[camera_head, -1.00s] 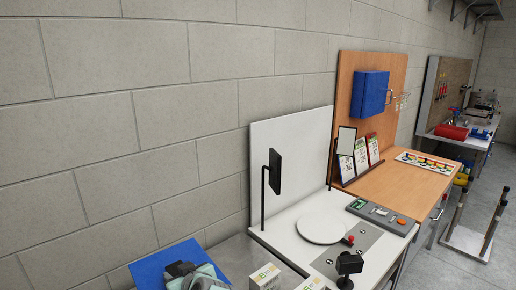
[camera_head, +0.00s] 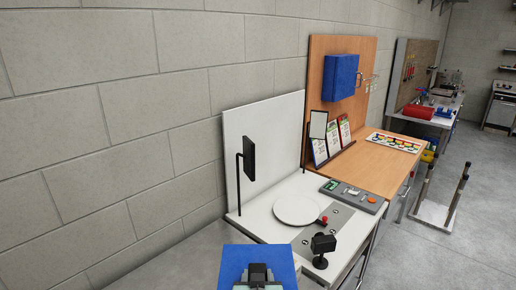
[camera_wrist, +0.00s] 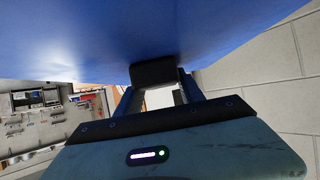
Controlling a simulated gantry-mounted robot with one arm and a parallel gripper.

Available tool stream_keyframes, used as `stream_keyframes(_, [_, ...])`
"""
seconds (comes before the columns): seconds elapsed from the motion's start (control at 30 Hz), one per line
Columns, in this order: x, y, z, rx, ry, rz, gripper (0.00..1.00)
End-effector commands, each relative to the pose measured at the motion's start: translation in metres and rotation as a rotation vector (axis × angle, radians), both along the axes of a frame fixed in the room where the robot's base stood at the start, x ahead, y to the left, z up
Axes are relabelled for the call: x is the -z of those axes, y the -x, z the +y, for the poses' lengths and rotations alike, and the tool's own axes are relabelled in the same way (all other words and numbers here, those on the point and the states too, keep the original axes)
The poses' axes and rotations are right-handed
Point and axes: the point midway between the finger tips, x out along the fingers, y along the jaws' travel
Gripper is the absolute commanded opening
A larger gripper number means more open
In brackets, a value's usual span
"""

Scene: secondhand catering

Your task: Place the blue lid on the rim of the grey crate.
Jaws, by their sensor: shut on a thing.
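The blue lid (camera_head: 232,262) is a flat blue panel at the bottom middle of the head view. My gripper (camera_head: 258,272) is shut on it, with a dark handle-like part between the fingers. In the wrist view the lid (camera_wrist: 110,35) fills the top of the picture, and my gripper (camera_wrist: 155,80) holds the dark part just below its face. The lid is held in the air. I cannot make out the grey crate in any view.
A grey bench top (camera_head: 185,258) lies left of the lid. Beyond it is a white worktop with a round white disc (camera_head: 297,211), a black screen on a stand (camera_head: 249,158) and a small black device (camera_head: 322,245). A block wall (camera_head: 100,130) runs along the left.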

Motion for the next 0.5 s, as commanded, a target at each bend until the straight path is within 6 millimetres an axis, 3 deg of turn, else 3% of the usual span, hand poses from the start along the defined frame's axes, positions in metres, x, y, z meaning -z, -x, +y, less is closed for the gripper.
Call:
stream_keyframes(0.03, [-0.011,0.002,0.0,-0.001,0.0,0.002,0.0])
stream_keyframes(0.5, [-0.056,0.036,0.001,-0.007,0.001,0.0,0.0])
